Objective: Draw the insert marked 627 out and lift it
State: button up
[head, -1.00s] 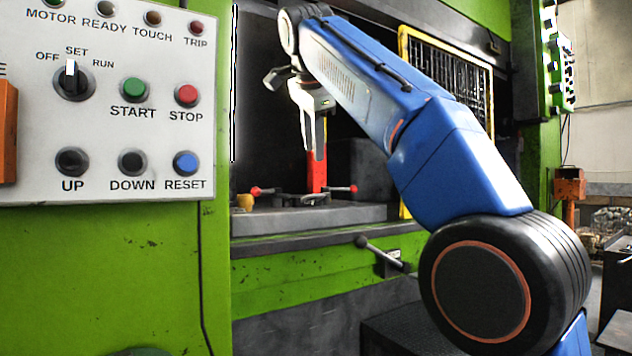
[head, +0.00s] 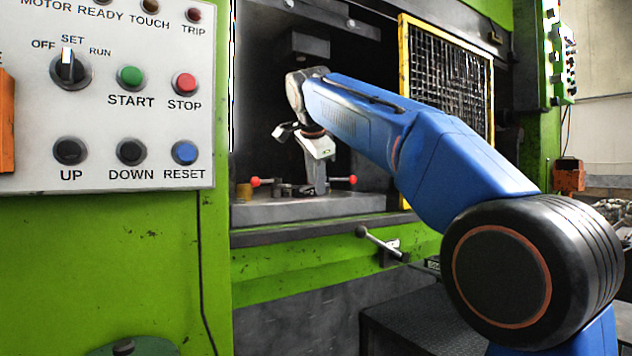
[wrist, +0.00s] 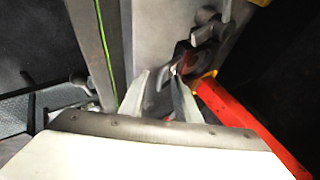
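My gripper (head: 318,190) points down over the press bed in the head view, low among dark metal parts (head: 285,189). In the wrist view its two pale fingers (wrist: 163,100) stand apart, with a dark part (wrist: 158,92) showing between and beyond them. I cannot tell whether the fingers touch it. No mark 627 is readable, so I cannot tell which part is the insert. Red-knobbed handles stand to the left (head: 255,181) and right (head: 350,180) of the gripper.
The bed's grey plate (head: 300,211) has a front edge below the gripper. A red bar (wrist: 240,118) runs close by on the right in the wrist view. A yellow-framed mesh guard (head: 445,80) stands right of the opening. A lever (head: 380,242) sticks out in front.

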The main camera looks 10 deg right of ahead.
jog(key=shift+w+f, duration=0.2)
jog(key=shift+c, duration=0.5)
grip_shut()
dwell(0.9)
